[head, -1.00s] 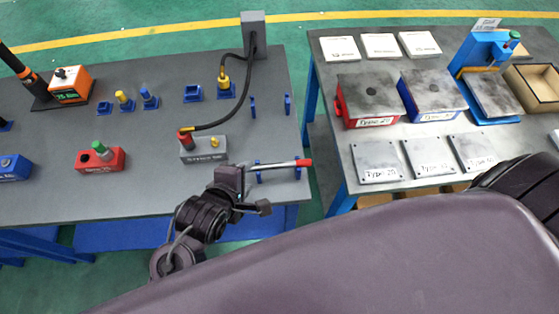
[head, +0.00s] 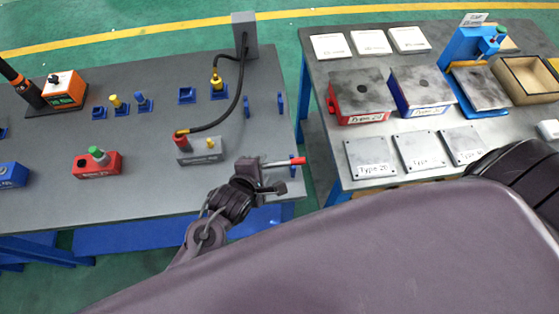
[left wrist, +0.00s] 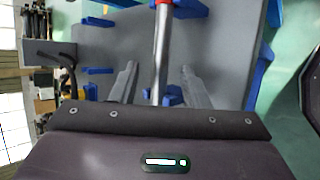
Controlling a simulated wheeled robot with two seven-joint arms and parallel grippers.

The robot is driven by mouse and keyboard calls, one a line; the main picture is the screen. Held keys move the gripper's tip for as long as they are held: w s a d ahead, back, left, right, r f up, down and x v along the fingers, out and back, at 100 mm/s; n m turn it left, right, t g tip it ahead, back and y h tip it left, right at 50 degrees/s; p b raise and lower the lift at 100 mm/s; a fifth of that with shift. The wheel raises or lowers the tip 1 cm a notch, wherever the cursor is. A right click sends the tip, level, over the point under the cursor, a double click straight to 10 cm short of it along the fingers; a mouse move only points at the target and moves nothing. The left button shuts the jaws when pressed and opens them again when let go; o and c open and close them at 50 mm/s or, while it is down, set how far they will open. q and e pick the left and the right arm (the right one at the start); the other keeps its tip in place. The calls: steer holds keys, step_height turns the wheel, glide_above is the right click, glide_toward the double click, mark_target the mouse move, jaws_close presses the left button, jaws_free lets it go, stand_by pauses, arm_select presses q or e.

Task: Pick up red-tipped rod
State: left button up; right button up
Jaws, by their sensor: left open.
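The red-tipped rod (head: 297,161) lies near the front right corner of the left table, its red end pointing right in the head view. In the left wrist view its grey shaft (left wrist: 161,50) runs between the two fingers, with the red part at the top edge. My left gripper (head: 272,176) is at the rod, partly covering its left part. In the left wrist view the left gripper (left wrist: 158,86) is open, with a gap between the shaft and each finger. My right gripper is not in view.
The left grey table (head: 150,195) holds a grey block with a hose (head: 200,152), a red box (head: 97,166) and blue holders (head: 281,103). A gap separates it from the right table (head: 335,160), which bears plates and boxes.

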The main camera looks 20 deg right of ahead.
arm_select(q)
jaws_close()
steer(key=shift+r, duration=0.1)
stand_by(0.3)
